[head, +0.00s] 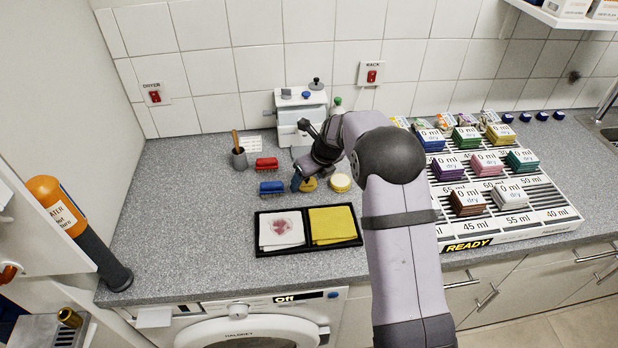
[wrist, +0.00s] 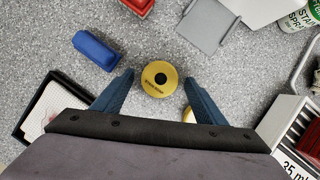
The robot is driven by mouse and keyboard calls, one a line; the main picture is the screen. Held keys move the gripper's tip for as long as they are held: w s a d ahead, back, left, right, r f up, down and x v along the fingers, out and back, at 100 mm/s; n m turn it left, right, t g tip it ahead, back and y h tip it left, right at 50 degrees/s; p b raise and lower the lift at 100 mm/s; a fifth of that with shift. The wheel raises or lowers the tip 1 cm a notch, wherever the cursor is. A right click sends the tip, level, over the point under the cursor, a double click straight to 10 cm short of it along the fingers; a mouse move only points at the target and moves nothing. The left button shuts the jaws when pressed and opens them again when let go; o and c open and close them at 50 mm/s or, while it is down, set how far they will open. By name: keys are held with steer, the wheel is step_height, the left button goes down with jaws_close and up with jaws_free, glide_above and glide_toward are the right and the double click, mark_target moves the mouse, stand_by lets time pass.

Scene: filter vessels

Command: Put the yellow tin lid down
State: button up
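The yellow tin lid (wrist: 159,79) is a round disc with a black knob. It appears to lie flat on the grey counter, and it also shows in the head view (head: 309,185). My gripper (wrist: 160,77) points down with its blue fingers spread on either side of the lid, with a gap showing at each side. In the head view my gripper (head: 304,180) is partly hidden by my wrist. A round pale-yellow tin (head: 340,183) stands just right of the lid; in the wrist view only its edge (wrist: 187,115) shows by the right finger.
A blue block-like item (head: 272,188) and a red one (head: 266,164) lie to the left. A black tray (head: 308,247) with a stained white cloth and a yellow cloth lies in front. A white device (head: 292,108) stands behind; the card rack (head: 555,205) is at right.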

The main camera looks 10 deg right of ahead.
steer(key=shift+s+d+r, duration=0.1)
steer(key=shift+r, duration=0.4)
steer(key=b+v, duration=0.2)
steer(key=v, duration=0.9)
steer(key=shift+b, duration=0.4)
steer(key=shift+s, duration=0.15)
steer(key=s+f+n, duration=0.1)
steer(key=s+n, duration=0.4)
steer(key=s+d+f+n+g, duration=0.1)
steer(key=s+f+n, duration=0.1)
steer(key=s+n, duration=0.3)
steer(key=s+f+n+g+h, duration=0.1)
steer(key=s+f+n, duration=0.1)
steer(key=s+n, duration=0.3)
steer(key=shift+s+d+f+n, duration=0.1)
steer(key=shift+s+d+n, duration=0.25)
steer(key=shift+s, duration=0.25)
steer(key=s+f+n+g, duration=0.1)
steer(key=s+f+n, duration=0.1)
steer(key=s+n, duration=0.5)
steer(key=s+d+f+n+g+h, duration=0.1)
steer(key=s+f+n, duration=0.2)
steer(key=s+n, duration=0.4)
steer(key=shift+s+d+n, duration=0.25)
steer(key=shift+s+n, duration=0.1)
steer(key=shift+s, duration=0.6)
